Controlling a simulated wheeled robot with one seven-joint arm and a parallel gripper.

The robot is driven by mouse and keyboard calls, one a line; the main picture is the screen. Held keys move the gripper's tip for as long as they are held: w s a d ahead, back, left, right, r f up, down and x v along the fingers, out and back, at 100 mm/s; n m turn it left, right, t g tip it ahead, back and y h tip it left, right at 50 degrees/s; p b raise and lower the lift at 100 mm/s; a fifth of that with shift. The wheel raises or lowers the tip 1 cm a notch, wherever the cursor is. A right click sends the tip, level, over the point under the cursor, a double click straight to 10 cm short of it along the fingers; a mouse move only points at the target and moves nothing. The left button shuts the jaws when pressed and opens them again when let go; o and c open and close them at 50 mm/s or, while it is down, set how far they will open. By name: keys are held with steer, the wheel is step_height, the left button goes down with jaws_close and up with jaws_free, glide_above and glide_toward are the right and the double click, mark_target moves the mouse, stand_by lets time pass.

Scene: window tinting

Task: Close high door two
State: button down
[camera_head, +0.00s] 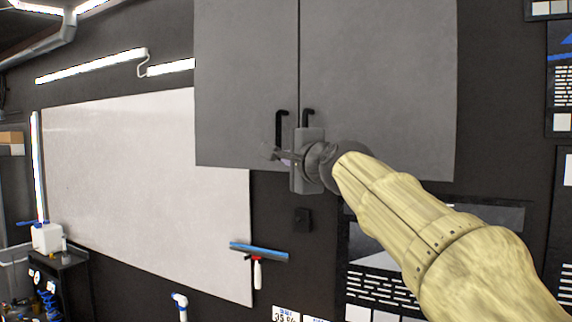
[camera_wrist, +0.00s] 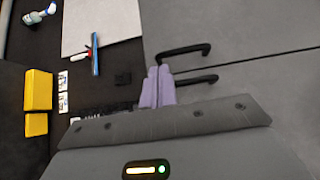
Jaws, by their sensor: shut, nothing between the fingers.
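A grey high cabinet has two doors, a left door (camera_head: 240,80) and a right door (camera_head: 385,85). Both look flush, with a thin dark seam between them. Each has a black bar handle at its lower inner corner: the left handle (camera_head: 281,126) and the right handle (camera_head: 306,117). I cannot tell which door is number two. My gripper (camera_head: 280,156) is in front of the cabinet's lower part, just below the handles. In the wrist view its pale purple fingers (camera_wrist: 158,73) are together and empty, close to both handles (camera_wrist: 184,52); contact with the door cannot be told.
A white board (camera_head: 145,180) covers the wall left of the cabinet. A blue squeegee (camera_head: 259,252) and a small black box (camera_head: 302,220) are on the dark wall below. Dark panels with white print (camera_head: 375,270) are below right, partly behind my arm.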

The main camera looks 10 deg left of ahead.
steer(key=s+d+f+n+g+h+b, duration=0.15)
steer(key=d+f, duration=0.25)
steer(key=f, duration=0.7)
steer(key=s+d+f+n+g+h, duration=0.1)
steer(key=d+f+n+g+h, duration=0.15)
steer(key=f, duration=0.95)
steer(key=s+d+f+n+g+h+b, duration=0.15)
steer(key=d+f, duration=0.35)
steer(key=f, duration=0.6)
steer(key=s+d+f+n+g+h+b, duration=0.1)
steer(key=s+d+f+n+g, duration=0.2)
steer(key=s+f, duration=0.7)
steer(key=s+d+f+n+g+h+b, duration=0.1)
steer(key=s+d+f+n+g, duration=0.3)
steer(key=s+d+f, duration=0.3)
steer(key=s+f+g, duration=0.1)
steer(key=s+f, duration=0.3)
steer(key=f, duration=0.4)
steer(key=shift+f+h, duration=0.3)
steer(key=shift+h, duration=0.05)
steer(key=shift+w+a, duration=0.1)
